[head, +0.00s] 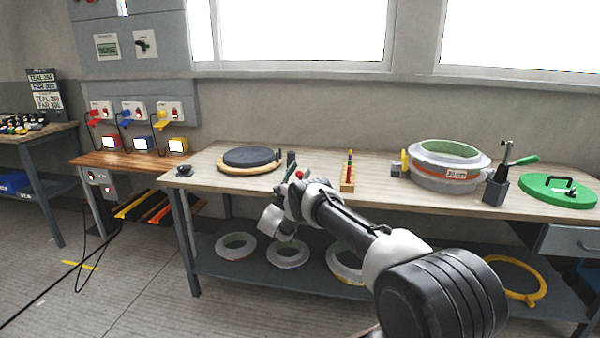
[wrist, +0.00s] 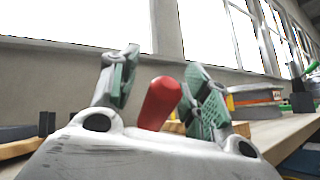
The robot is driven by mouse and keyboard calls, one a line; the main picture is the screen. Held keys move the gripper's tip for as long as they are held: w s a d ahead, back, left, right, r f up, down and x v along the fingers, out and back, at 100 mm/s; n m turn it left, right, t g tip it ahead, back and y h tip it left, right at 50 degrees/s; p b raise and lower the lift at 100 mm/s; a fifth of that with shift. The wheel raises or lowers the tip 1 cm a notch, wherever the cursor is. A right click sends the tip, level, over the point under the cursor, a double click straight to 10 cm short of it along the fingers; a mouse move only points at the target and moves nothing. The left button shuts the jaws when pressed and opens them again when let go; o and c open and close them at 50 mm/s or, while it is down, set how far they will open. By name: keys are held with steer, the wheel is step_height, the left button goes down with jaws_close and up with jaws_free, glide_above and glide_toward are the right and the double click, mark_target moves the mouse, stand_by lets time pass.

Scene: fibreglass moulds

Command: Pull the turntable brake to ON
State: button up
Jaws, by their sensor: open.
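The turntable (head: 250,157) is a dark round disc on a pale wooden base, lying on the bench. A red knob (head: 299,174) shows just past my gripper (head: 297,192), to the right of the turntable; it appears to be the brake handle. In the wrist view the red knob (wrist: 161,103) stands between the two open, green-padded fingers of my gripper (wrist: 163,70), tilted slightly right. I see a gap on either side of it. The handle's lower part is hidden behind my gripper's body, and I cannot read any ON marking.
A small dark upright block (head: 291,158) stands beside the turntable. A wooden rack with coloured pieces (head: 348,172), a large ring mould (head: 445,168), a dark clamp stand (head: 497,186) and a green disc (head: 557,190) are to the right. Ring moulds (head: 236,246) lie on the lower shelf.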

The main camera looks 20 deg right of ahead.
steer(key=v, duration=0.7)
